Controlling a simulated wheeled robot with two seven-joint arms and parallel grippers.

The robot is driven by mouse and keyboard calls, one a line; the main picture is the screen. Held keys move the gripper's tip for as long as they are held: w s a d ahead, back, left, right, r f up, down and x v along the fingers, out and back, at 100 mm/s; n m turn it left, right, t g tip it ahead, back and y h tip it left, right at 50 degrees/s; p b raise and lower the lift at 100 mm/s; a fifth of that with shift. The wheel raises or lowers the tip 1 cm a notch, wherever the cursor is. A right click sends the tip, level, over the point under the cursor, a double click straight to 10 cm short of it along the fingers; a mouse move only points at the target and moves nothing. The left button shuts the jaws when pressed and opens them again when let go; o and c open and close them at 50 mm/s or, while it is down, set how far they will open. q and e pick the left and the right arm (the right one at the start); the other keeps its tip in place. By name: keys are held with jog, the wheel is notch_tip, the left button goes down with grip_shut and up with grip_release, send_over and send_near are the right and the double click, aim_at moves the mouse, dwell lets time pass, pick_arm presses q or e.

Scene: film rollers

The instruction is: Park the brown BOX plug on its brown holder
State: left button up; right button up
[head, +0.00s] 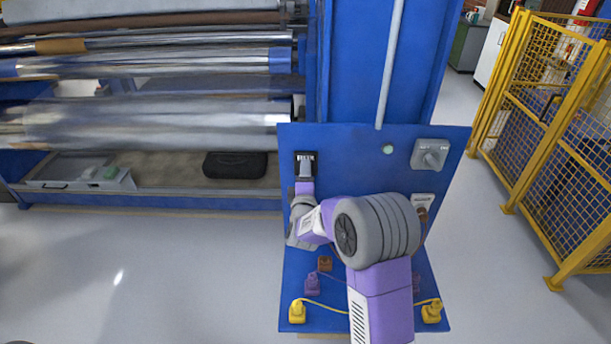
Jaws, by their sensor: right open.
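A small brown piece (324,263) sits low on the blue panel (350,138), left of my right forearm. Another brown piece (422,214) shows at the panel's right side, just below a pale socket plate (423,200), partly hidden by my arm. I cannot tell for sure which is the plug and which the holder. My right gripper (305,170) is open at the panel's upper left, right at a small black fitting (304,156). It is well above the left brown piece; I see nothing held. My left gripper is not in view.
Yellow plugs (297,312) and (432,312) with yellow cable and a purple plug (312,284) sit along the panel's lower part. A grey rotary switch (431,154) is upper right. Film rollers (150,120) stand left, a yellow fence (550,130) right.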

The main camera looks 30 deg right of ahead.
jog(key=shift+c, duration=0.2)
dwell(0.4)
grip_shut()
jog(key=shift+s+a, duration=0.1)
jog(key=shift+s, duration=0.05)
jog(key=shift+p+v, duration=0.4)
jog(key=shift+v, duration=2.4)
